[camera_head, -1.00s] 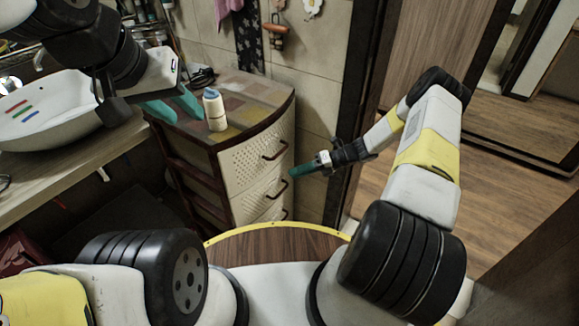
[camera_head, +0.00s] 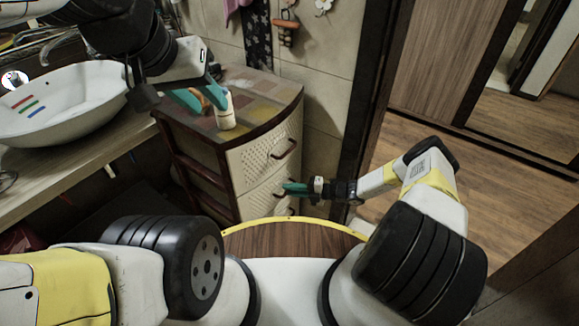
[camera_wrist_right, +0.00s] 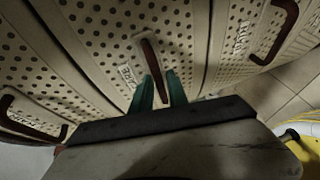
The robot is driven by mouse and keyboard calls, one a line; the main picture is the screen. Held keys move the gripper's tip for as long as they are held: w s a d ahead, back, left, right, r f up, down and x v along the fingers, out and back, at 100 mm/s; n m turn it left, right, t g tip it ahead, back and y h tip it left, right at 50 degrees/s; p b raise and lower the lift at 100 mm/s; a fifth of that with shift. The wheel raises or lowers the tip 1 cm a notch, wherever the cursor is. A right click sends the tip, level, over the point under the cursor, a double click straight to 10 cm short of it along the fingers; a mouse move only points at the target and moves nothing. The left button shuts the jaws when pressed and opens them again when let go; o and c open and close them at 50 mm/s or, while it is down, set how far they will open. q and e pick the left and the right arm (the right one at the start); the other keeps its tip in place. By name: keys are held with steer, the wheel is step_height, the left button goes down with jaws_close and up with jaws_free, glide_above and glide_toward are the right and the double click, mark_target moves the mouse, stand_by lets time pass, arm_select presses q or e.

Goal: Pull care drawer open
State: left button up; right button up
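A cream perforated drawer cabinet (camera_head: 250,158) stands left of my right arm, its drawers looking closed. In the right wrist view the middle drawer (camera_wrist_right: 110,45) has a small label (camera_wrist_right: 127,75) that seems to read CARE and a brown bar handle (camera_wrist_right: 152,58). My right gripper (camera_wrist_right: 160,76) is at this handle, one green finger on each side, with narrow gaps visible. In the head view my right gripper (camera_head: 284,187) is at the cabinet front below the top handle (camera_head: 285,150). My left gripper (camera_head: 204,95) is open above the cabinet top, with nothing visibly held.
A white bottle (camera_head: 225,112) stands on the cabinet top close to my left gripper. A white basin (camera_head: 65,105) sits on a counter at the left. A tiled wall (camera_head: 325,110) is behind the cabinet. Wooden floor (camera_head: 400,140) lies open to the right.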

steer(key=shift+a, duration=0.3)
jaws_close()
stand_by(1.3)
